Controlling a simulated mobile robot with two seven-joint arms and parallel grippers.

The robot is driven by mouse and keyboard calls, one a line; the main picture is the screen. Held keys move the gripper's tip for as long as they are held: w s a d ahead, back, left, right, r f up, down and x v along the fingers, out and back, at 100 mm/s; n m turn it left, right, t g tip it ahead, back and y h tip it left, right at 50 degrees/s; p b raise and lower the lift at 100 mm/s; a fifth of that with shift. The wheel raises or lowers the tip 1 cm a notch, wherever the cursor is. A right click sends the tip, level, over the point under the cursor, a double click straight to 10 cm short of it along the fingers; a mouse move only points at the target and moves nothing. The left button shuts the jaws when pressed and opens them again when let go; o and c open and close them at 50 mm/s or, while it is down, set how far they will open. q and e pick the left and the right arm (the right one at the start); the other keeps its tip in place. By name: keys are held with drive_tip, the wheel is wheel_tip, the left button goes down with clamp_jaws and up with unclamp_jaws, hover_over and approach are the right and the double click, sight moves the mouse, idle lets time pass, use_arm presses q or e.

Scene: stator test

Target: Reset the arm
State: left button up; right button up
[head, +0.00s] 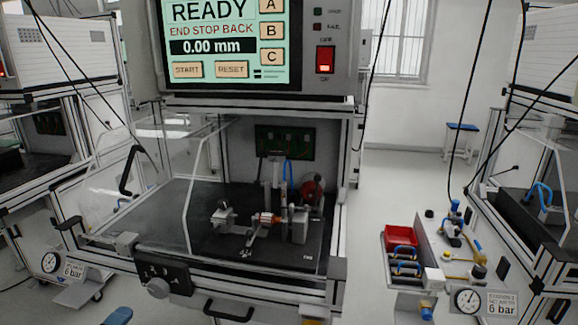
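A test machine stands in front of me, with a screen (222,42) reading READY, END STOP BACK and 0.00 mm, and START and RESET keys. Beside the screen is a lit red switch (325,60). Below it, the clear guard (205,185) appears swung open over the dark machine bed (180,215). Neither of my grippers shows in the head view.
A side bench at right carries a red bin (400,237), blue-handled tools (405,262) and a 6 bar gauge (467,300). Another gauge (50,262) is at left. Similar machines flank both sides. A blue stool (461,128) stands on open floor behind.

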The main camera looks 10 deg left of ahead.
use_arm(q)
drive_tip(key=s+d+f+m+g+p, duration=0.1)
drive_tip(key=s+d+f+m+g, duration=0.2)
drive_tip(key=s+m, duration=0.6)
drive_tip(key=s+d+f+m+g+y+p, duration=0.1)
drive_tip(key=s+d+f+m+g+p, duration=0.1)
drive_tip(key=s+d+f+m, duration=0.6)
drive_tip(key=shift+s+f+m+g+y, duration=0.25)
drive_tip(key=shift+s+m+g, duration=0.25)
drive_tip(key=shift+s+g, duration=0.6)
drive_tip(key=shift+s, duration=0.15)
